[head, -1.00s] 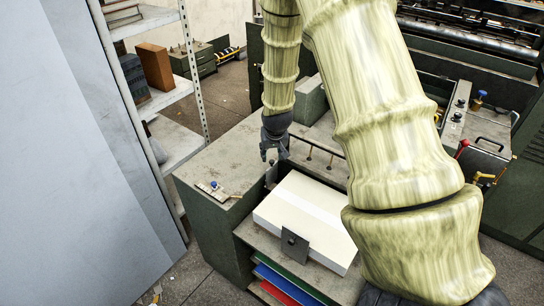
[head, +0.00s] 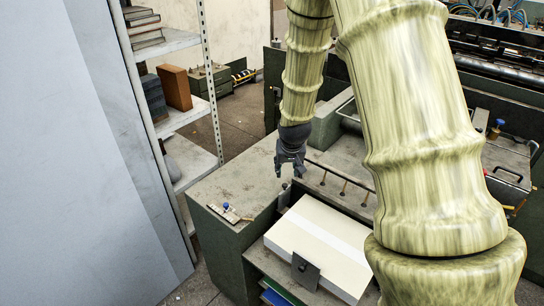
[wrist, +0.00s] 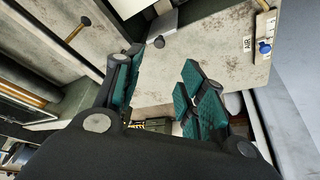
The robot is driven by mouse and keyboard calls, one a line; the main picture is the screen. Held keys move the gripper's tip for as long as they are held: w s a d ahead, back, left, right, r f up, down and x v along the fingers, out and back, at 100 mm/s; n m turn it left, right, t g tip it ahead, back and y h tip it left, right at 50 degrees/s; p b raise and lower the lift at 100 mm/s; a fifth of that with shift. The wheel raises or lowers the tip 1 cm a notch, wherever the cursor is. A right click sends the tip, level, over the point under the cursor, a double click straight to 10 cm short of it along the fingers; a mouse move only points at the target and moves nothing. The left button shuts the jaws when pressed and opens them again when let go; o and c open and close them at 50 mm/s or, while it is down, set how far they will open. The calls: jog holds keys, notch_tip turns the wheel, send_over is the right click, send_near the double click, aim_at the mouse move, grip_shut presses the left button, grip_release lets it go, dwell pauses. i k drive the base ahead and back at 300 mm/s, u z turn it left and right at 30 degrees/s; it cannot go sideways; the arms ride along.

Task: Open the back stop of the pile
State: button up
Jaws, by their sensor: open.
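The pile (head: 322,232) is a block of white boards with a paler band across its top, on the feeder's shelf in the head view. A small grey upright plate (head: 285,194) stands at the pile's far left corner and looks like the back stop. In the wrist view a grey plate (wrist: 164,23) with a dark round knob (wrist: 159,42) shows beyond the fingers. A dark plate with a knob (head: 305,271) stands against the pile's near side. My gripper (head: 291,172) points down just above the far corner, open and empty; its teal pads (wrist: 163,82) are apart, not touching the plate.
A worn grey bench top (head: 235,185) lies left of the pile, with a blue-knobbed valve (head: 227,208) also visible in the wrist view (wrist: 265,46). A rail with brass posts (head: 340,180) runs behind the pile. A shelf rack (head: 185,115) stands left.

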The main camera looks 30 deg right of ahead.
aim_at(306, 273)
jog(key=k, duration=1)
